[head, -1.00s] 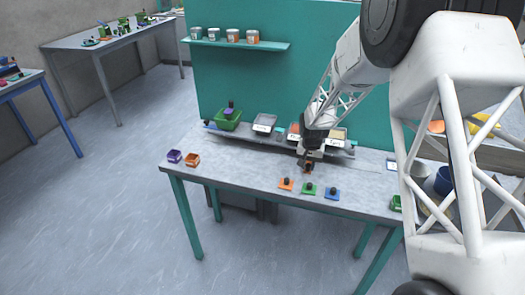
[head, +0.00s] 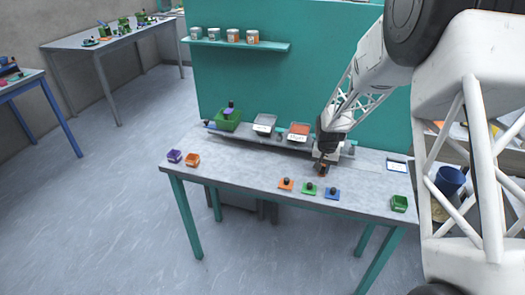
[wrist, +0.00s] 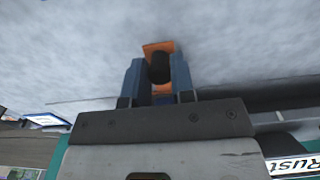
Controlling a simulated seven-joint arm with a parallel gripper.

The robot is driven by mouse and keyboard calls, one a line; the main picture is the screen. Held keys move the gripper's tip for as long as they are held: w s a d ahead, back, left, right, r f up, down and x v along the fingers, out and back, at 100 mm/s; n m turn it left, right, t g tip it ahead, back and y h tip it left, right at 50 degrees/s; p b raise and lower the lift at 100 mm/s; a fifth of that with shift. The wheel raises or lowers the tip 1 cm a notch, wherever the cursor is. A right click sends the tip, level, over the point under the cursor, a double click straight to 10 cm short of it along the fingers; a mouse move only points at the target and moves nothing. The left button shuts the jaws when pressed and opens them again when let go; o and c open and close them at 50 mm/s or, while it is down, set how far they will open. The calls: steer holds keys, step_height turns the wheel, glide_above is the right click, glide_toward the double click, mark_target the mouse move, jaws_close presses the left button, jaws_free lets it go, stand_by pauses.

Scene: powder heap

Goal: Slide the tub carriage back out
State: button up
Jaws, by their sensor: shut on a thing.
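My gripper (head: 322,172) is low over the back right of the grey bench. In the wrist view its fingers (wrist: 157,82) are shut on the black knob of a small orange piece (wrist: 157,48). That piece shows only as a small patch in the head view. A green tub (head: 227,122) with a dark knob and something purple at its top stands at the left end of the grey rail (head: 262,137). It may be the tub carriage; I cannot tell for certain. My gripper is well to its right and not touching it.
Labelled trays (head: 299,131) stand along the rail; one label reads Rust (wrist: 293,167). Orange (head: 286,184), green (head: 309,188) and blue (head: 332,193) knobbed pieces lie in front. Purple (head: 174,156) and orange (head: 192,159) tubs are left, another green tub (head: 399,203) right. The bench's middle left is clear.

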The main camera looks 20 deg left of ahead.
steer(key=shift+d, duration=9.8)
steer(key=o, duration=0.8)
steer(key=shift+c, duration=0.2)
steer(key=shift+r, duration=0.1)
step_height(320, 180, up, 7)
steer(key=shift+r, duration=0.15)
